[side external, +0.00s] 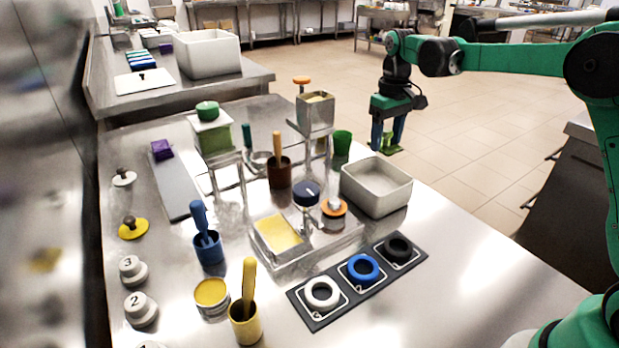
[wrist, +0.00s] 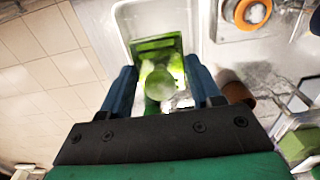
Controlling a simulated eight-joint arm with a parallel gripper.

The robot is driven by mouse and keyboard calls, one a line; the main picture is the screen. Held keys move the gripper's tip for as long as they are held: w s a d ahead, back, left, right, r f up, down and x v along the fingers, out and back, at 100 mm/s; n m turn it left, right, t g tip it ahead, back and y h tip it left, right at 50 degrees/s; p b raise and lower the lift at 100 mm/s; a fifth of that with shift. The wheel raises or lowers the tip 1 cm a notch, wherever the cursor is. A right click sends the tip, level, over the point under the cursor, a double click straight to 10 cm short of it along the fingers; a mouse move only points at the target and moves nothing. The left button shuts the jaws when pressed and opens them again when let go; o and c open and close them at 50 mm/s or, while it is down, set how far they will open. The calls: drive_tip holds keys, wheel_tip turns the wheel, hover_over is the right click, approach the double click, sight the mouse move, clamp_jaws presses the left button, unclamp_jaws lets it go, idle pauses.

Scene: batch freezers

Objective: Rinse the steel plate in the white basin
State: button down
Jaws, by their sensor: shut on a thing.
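My gripper (side external: 388,134) is behind the white basin (side external: 350,187) in the side view, raised above the level of the table. Its two blue fingers point down and are shut on a green-coloured plate (side external: 388,148). In the wrist view, the plate (wrist: 158,45) shows between the fingers with a round green knob (wrist: 160,88). The plate has a green edge and a shiny, green-streaked middle. The white basin (wrist: 198,25) lies beyond it in that view.
A dark panel (side external: 318,322) with white, blue and black rings lies in front of the basin. A steel stand with a hopper (side external: 316,112) and a green cup (side external: 342,143) stand left of the gripper. Open floor lies behind and right.

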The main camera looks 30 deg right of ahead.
drive_tip(key=shift+w+a+f, duration=0.1)
drive_tip(key=shift+w+f, duration=0.3)
drive_tip(key=shift+f, duration=5.2)
drive_tip(key=shift+r, duration=4)
drive_tip(key=shift+r, duration=0.1)
drive_tip(key=shift+r, duration=1.9)
